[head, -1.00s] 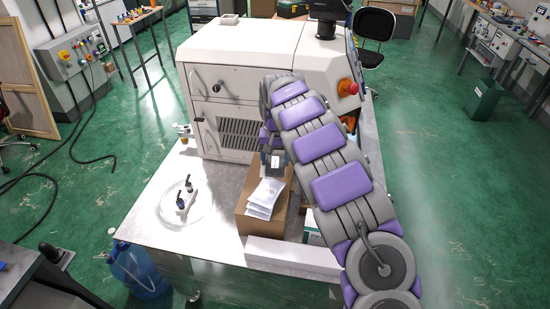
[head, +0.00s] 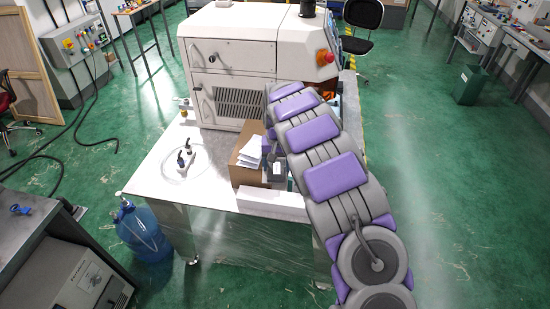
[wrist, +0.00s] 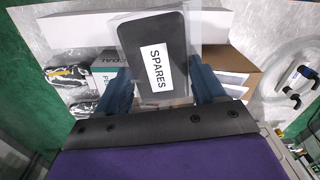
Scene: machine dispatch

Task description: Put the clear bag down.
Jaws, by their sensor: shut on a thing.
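The clear bag (wrist: 180,88) holds a dark grey piece with a white "SPARES" label. In the wrist view it sits between the two blue fingers of my gripper (wrist: 162,78), which is shut on it. In the head view the bag (head: 277,171) shows as a small dark shape beside the right side of the open cardboard box, with my gripper (head: 276,158) partly hidden by my arm. I cannot tell whether the bag touches anything below it.
The cardboard box (head: 246,176) holds white papers (head: 250,152). A long white box (head: 272,203) lies along the table's front edge. A green-and-white carton (wrist: 104,72) and clear packets (wrist: 68,72) lie beside the bag. Coiled tubing (head: 181,162) lies left; a white machine (head: 232,85) stands behind.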

